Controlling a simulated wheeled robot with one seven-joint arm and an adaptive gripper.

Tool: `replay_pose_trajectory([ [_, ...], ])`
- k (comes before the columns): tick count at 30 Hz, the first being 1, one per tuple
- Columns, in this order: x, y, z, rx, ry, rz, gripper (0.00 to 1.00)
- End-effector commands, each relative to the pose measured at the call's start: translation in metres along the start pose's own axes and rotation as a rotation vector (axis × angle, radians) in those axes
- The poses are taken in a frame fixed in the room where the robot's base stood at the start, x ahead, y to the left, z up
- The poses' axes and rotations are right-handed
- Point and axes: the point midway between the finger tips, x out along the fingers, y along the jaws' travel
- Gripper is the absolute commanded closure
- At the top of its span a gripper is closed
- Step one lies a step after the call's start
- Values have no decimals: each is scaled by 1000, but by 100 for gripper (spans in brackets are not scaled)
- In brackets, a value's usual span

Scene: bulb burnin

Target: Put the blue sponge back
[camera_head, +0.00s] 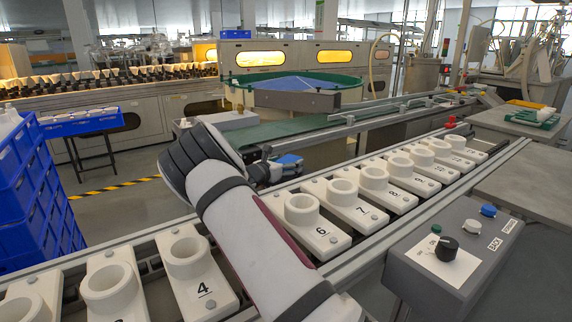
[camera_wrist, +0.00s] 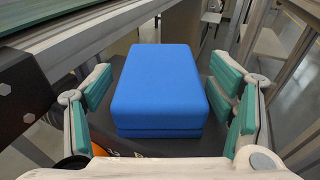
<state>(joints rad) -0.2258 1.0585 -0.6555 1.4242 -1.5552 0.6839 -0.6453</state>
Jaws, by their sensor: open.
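The blue sponge (camera_wrist: 158,82) is a thick block that fills the middle of the wrist view. It lies on a dark surface, between the two green-padded fingers of my gripper (camera_wrist: 162,95). The fingers are spread, with a gap between each pad and the sponge's sides. In the head view, my arm reaches across the row of white sockets, and my gripper (camera_head: 268,170) is at its far side. A small blue patch (camera_head: 289,159), which looks like the sponge, shows just right of the gripper. My arm hides part of the rail and socket row there.
White numbered sockets (camera_head: 187,262) line the rail from lower left to upper right. A grey control box (camera_head: 455,250) with knobs stands at front right. Stacked blue crates (camera_head: 22,185) are at left. A green conveyor (camera_head: 262,133) runs behind my gripper.

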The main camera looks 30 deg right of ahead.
Motion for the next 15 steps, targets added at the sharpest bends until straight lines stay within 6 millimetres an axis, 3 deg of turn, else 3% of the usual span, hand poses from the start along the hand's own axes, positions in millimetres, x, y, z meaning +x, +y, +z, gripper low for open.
replay_pose_trajectory([
  [5, -5, 1, 4, 0, 1, 1, 24],
  [15, -58, 1, 5, -1, 0, 2, 24],
])
